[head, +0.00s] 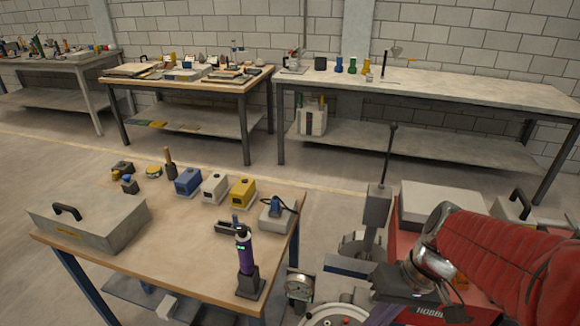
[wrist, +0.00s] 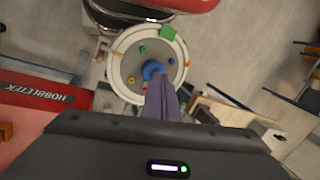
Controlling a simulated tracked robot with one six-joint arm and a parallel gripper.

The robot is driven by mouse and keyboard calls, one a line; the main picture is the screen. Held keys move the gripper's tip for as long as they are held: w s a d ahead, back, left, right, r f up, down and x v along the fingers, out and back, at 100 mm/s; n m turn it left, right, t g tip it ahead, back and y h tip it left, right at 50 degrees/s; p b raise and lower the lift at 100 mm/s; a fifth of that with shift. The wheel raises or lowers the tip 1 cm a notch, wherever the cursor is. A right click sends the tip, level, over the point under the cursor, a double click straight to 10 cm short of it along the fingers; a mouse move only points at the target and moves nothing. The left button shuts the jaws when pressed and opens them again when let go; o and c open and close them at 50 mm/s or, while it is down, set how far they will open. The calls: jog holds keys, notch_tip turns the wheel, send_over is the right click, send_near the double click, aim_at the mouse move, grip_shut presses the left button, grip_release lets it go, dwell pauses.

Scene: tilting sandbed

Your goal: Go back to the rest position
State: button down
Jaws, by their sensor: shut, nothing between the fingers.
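My gripper (wrist: 160,84) shows in the wrist view as purple fingers pressed together, with nothing between them. It points at a round grey plate with a white rim (wrist: 112,73). A blue round piece (wrist: 153,69) shows right at the fingertips; I cannot tell whether they touch it. In the head view my arm, in a red quilted sleeve, reaches in from the right, over my red body.
A wooden-topped workbench (head: 150,255) stands at front left, holding a grey case (head: 90,220), blue, white and yellow boxes and a purple-bodied tool (head: 245,252). A gauge (head: 299,286) is by its right edge. A long bench (head: 450,85) stands behind; open floor lies between.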

notch_tip(320, 180, up, 10)
jog(key=t+h, duration=0.3)
jog(key=t, duration=0.3)
jog(key=shift+s+a+r+h, duration=0.2)
jog(key=shift+a+h, duration=0.1)
jog(key=shift+h, duration=0.1)
dwell(0.8)
